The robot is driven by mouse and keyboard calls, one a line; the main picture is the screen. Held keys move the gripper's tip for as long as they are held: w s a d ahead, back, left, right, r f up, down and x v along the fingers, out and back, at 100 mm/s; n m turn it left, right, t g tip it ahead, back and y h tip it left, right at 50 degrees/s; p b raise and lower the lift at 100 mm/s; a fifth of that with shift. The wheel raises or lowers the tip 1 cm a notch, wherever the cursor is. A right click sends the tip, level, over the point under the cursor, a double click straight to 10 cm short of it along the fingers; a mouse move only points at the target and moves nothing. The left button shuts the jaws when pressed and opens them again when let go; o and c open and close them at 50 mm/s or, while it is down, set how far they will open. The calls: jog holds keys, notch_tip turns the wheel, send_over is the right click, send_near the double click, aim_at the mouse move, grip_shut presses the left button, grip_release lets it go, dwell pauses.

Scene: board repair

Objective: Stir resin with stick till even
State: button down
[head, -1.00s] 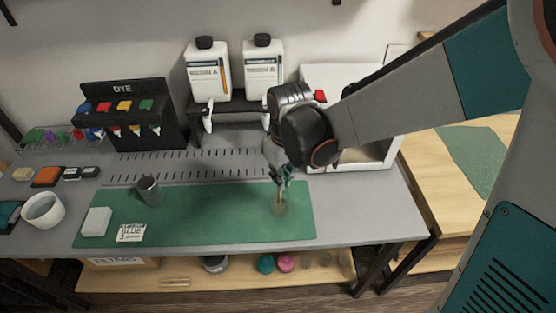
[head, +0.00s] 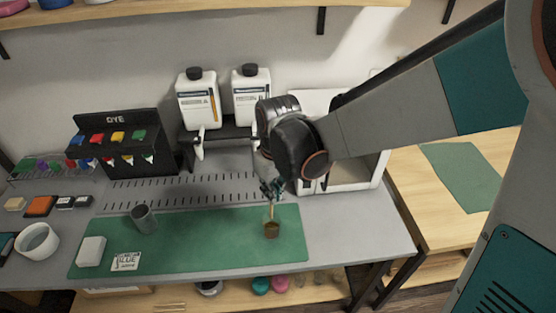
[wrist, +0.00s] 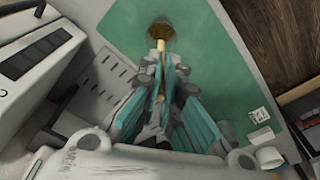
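A small clear cup of brown resin (head: 271,230) stands on the green mat (head: 200,240) near its right end. It also shows at the top of the wrist view (wrist: 161,33). A thin pale wooden stick (head: 272,211) stands nearly upright with its lower end in the cup. My gripper (head: 271,189) is above the cup, its teal fingers shut on the upper part of the stick; in the wrist view the stick (wrist: 160,58) runs from between the fingers into the resin. The stick's tip is hidden in the resin. Whether the colour is even is too small to tell.
A grey metal cup (head: 144,220), a white block (head: 91,251) and a card reading BLUE (head: 125,262) are on the mat's left part. A dye rack (head: 120,150) and two white bottles (head: 198,100) stand behind. A white box (head: 352,172) is close right of my gripper.

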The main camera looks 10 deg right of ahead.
dwell(0.6)
notch_tip(320, 180, up, 5)
jog(key=p, duration=0.4)
jog(key=shift+s+r, duration=0.1)
dwell(0.4)
